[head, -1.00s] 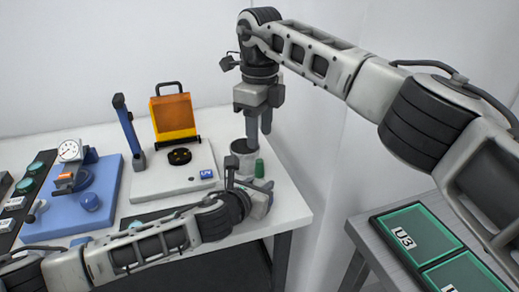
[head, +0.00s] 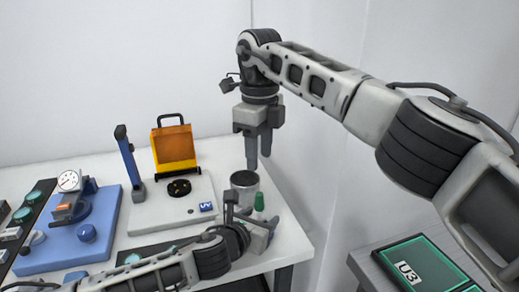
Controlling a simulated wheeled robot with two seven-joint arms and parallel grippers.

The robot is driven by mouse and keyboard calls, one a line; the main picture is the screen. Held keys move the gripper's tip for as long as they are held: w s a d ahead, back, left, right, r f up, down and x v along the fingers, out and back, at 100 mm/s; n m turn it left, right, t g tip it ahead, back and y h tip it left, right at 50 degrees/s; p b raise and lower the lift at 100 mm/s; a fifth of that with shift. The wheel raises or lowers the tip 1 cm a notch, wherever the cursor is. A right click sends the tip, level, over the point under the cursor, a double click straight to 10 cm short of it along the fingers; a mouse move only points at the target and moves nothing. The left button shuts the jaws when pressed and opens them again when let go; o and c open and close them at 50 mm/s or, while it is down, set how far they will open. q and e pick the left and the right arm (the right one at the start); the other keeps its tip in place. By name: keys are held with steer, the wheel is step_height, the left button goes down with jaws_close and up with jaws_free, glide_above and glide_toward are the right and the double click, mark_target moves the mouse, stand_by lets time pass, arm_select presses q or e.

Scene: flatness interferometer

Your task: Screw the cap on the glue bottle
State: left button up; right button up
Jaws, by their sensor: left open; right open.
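A small green tapered piece (head: 259,201), which looks like the glue bottle's cap or top, stands upright just right of a grey cup. The bottle body below it is hidden or too small to make out. My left gripper (head: 245,217) is open, low at the table's right end, with its fingers around or beside the spot below the green piece; I cannot tell which. My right gripper (head: 259,160) is open and points down, empty as far as I can see, above the cup and the green piece.
The grey cup (head: 244,181) stands behind the green piece. To the left are a white UV plate (head: 150,213) with an orange shield (head: 173,146), a blue post (head: 130,165) and a blue dial-gauge base (head: 55,250). A green U3 tray (head: 425,268) lies at lower right.

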arm_select(q)
steer(key=v, duration=1.5)
steer(key=shift+s, duration=0.4)
steer(key=shift+a, duration=0.1)
